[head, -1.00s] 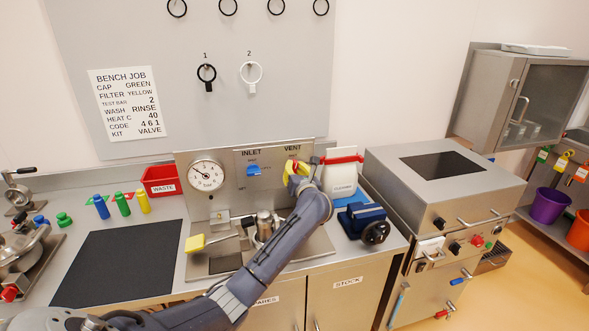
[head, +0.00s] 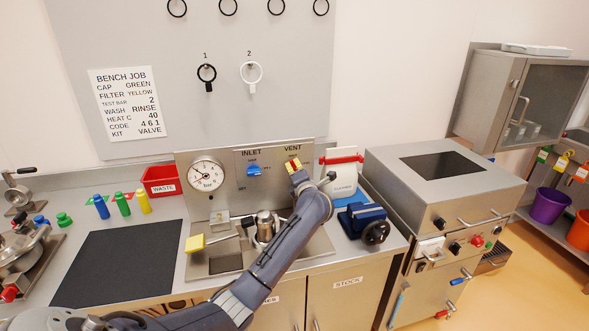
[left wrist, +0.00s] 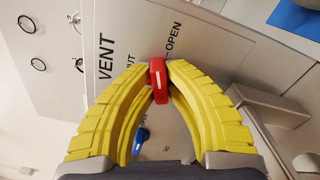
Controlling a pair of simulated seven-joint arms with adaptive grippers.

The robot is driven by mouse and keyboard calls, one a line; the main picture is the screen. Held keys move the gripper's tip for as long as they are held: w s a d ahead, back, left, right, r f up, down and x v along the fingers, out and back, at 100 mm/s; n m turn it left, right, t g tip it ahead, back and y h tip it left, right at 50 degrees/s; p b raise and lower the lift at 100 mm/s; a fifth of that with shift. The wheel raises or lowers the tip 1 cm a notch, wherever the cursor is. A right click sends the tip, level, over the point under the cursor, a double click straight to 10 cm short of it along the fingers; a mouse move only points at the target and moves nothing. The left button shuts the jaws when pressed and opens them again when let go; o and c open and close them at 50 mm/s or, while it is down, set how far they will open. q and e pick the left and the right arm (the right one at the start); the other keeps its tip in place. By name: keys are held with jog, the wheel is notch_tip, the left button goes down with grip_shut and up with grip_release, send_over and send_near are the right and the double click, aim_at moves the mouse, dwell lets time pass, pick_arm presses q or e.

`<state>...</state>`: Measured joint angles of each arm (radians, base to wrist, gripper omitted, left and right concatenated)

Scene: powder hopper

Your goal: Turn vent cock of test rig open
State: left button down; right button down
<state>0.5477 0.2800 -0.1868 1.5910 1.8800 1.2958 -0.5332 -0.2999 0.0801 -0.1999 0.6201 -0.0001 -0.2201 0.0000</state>
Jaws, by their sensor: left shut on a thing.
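The vent cock is a red lever with a white line (left wrist: 158,80), under the VENT lettering on the test rig panel (head: 224,160). In the left wrist view its long side runs up and down the picture, with its top end near the OPEN mark. The SHUT lettering is partly hidden. My left gripper (head: 293,164) reaches the panel at VENT. Its yellow fingers (left wrist: 158,82) are closed on both sides of the red lever. My right gripper is not in view.
The blue inlet cock (head: 253,170) sits left of the vent cock. A gauge (head: 206,175) is farther left. A metal vessel (head: 265,226) stands below the panel.

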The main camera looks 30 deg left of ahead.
pick_arm(q)
jog(key=shift+m, duration=2.1)
jog(key=c, duration=1.4)
grip_release()
jog(key=v, duration=1.2)
jog(key=shift+s+r, duration=0.1)
